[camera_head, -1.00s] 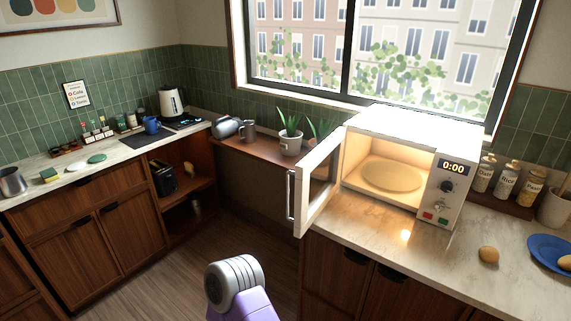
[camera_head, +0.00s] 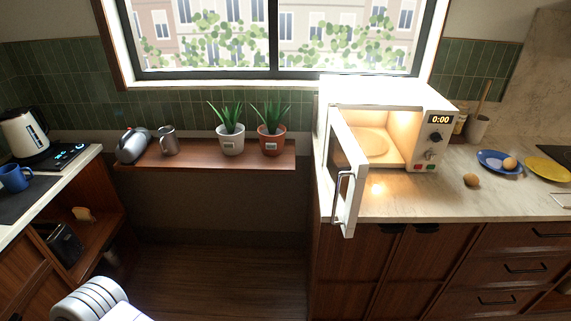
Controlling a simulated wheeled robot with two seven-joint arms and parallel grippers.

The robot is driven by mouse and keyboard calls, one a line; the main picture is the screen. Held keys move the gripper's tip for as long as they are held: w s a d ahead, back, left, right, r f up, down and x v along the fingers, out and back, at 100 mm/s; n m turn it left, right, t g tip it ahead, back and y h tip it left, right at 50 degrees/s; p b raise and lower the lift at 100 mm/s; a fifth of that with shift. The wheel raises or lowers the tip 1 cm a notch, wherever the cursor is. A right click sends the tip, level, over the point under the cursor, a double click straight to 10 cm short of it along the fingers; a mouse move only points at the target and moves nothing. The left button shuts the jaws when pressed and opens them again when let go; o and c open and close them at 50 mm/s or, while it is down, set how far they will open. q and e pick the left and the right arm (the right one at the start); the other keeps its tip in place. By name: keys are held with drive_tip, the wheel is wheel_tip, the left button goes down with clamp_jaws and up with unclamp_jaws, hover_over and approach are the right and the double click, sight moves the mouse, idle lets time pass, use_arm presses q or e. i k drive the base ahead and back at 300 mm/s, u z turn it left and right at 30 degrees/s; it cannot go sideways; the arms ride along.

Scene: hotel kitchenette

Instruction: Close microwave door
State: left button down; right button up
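The white microwave (camera_head: 420,101) stands on the marble counter right of the window's middle. Its door (camera_head: 349,185) is open and swung out toward me, with a metal handle (camera_head: 338,198) on its outer side. The lit inside shows a round turntable (camera_head: 366,142) with nothing on it. The display reads 0:00. A white ribbed part of my arm shows at the lower left, far from the door. Neither of my grippers is in view.
Two potted plants, one in a white pot (camera_head: 230,142) and one in terracotta (camera_head: 271,141), stand on a wooden shelf (camera_head: 200,158) left of the microwave. An egg (camera_head: 472,180) and a blue plate (camera_head: 497,161) lie to its right. The floor (camera_head: 205,275) before the shelf is clear.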

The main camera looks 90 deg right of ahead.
sight(345, 169)
drive_tip(key=i, duration=0.15)
drive_tip(key=z, duration=3.55)
drive_tip(key=k, duration=0.9)
drive_tip(key=u, duration=1)
drive_tip(key=i, duration=1.45)
drive_tip(key=z, duration=0.6)
